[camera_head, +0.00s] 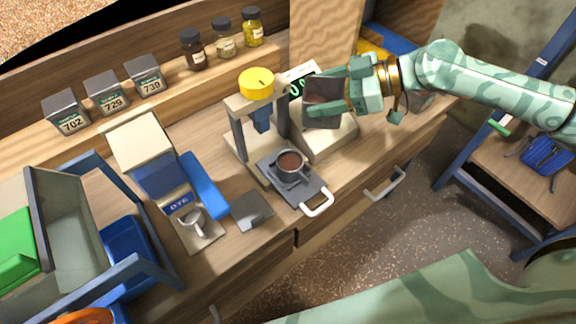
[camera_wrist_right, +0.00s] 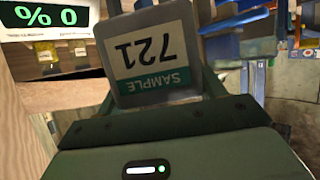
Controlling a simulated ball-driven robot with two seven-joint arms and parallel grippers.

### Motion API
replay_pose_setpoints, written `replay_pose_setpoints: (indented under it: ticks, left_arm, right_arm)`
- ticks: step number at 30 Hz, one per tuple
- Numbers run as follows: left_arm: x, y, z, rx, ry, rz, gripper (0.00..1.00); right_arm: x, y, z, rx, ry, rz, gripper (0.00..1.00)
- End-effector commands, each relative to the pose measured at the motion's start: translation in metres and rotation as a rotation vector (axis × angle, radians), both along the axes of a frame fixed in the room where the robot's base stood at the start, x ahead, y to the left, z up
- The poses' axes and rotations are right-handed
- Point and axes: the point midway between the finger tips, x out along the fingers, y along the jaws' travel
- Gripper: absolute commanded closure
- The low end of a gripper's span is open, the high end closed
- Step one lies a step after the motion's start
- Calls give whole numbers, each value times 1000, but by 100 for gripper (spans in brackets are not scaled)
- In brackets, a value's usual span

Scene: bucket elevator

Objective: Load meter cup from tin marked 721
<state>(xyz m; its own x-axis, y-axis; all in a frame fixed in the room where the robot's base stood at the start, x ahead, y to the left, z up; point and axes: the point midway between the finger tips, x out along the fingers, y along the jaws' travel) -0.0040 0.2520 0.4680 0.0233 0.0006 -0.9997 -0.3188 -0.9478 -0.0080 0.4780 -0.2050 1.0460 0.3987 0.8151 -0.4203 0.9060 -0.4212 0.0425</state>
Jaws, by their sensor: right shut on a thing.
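My right gripper (camera_head: 345,95) is shut on the tin marked 721 (camera_head: 322,103), a grey box. In the right wrist view the tin (camera_wrist_right: 155,55) shows its white and green "SAMPLE 721" label upside down. The tin is above the pale base of the meter, whose display (camera_head: 298,85) is partly hidden by the gripper; in the wrist view the display (camera_wrist_right: 45,20) reads 0 %. A round metal cup (camera_head: 290,161) with a brown interior sits on a dark drawer plate in front of the yellow-knobbed press (camera_head: 257,84). I cannot tell whether the brown is grain. My left gripper is not in view.
A dye dispenser (camera_head: 150,165) with a small metal scoop (camera_head: 194,222) stands left. A grey plate (camera_head: 251,210) lies near the front edge.

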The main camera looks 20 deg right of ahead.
Motion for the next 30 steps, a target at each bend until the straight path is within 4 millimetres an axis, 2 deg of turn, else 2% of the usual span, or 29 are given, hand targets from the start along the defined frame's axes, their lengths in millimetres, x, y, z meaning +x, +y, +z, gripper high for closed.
replay_pose_setpoints:
  ticks: [1, 4, 17, 30]
  left_arm:
    - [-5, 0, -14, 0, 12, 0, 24]
    - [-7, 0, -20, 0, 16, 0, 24]
    - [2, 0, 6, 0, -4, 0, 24]
    - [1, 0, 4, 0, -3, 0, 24]
  right_arm:
    - [1, 0, -11, 23, 14, -2, 60]
    - [0, 0, -8, 53, 21, -1, 60]
    - [0, 0, 29, 59, 18, 0, 60]
    - [0, 0, 27, 59, 20, -1, 60]
